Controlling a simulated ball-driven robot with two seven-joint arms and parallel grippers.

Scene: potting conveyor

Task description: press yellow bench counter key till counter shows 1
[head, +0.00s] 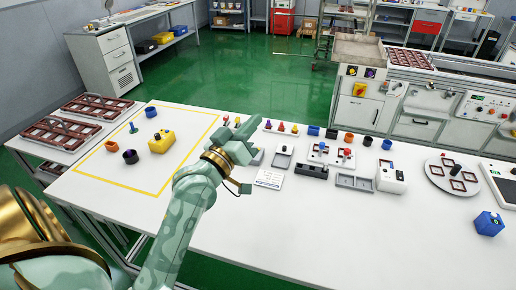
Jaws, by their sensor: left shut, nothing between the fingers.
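The yellow bench counter (162,142) stands inside the yellow outline on the left of the white bench. It is a small yellow box with a dark spot on top. Its display is too small to read. My left gripper (250,124) is shut and empty. In the picture it lies to the right of the counter, apart from it, pointing away over the bench's far edge. My left arm crosses the bench below it and hides part of the outline. My right gripper is not in view.
Small coloured parts and grey trays (355,182) lie right of my gripper. The front of the bench is clear.

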